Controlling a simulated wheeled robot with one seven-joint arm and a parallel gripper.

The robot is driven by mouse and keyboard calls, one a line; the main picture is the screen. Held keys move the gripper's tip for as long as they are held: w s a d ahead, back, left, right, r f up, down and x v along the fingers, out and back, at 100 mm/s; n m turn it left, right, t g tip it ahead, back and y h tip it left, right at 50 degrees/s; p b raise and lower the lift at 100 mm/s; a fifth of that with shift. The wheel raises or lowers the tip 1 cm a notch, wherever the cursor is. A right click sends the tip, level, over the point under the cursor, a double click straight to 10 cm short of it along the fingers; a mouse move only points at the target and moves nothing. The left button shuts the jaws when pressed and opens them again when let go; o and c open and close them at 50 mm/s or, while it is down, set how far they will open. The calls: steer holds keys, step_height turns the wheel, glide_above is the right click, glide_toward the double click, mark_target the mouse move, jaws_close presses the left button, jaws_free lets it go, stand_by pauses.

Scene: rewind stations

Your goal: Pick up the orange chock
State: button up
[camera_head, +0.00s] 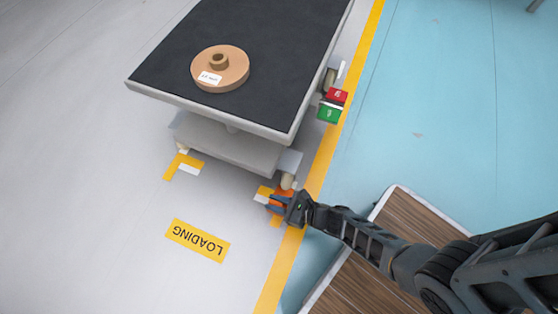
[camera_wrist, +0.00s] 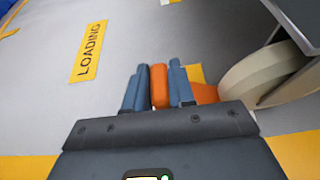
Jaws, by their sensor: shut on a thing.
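The orange chock (camera_wrist: 159,86) is between the two fingers of my gripper (camera_wrist: 159,88) in the wrist view, with the fingers shut on it. More of its orange body shows to the right of the fingers, beside a cream wheel (camera_wrist: 262,73). In the head view the chock (camera_head: 284,193) is at floor level by the cart's near right wheel (camera_head: 287,181), partly hidden by my gripper (camera_head: 279,203). I cannot tell whether the chock touches the wheel or the floor.
A cart with a dark top (camera_head: 270,50) carries a brown roll (camera_head: 228,75). Red (camera_head: 337,95) and green (camera_head: 329,113) blocks are at its right side. A yellow LOADING label (camera_head: 197,240) lies on open floor. A wood-topped platform (camera_head: 400,235) is under my arm.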

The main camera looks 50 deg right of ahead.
jaws_close()
steer(key=shift+r, duration=0.1)
stand_by(0.4)
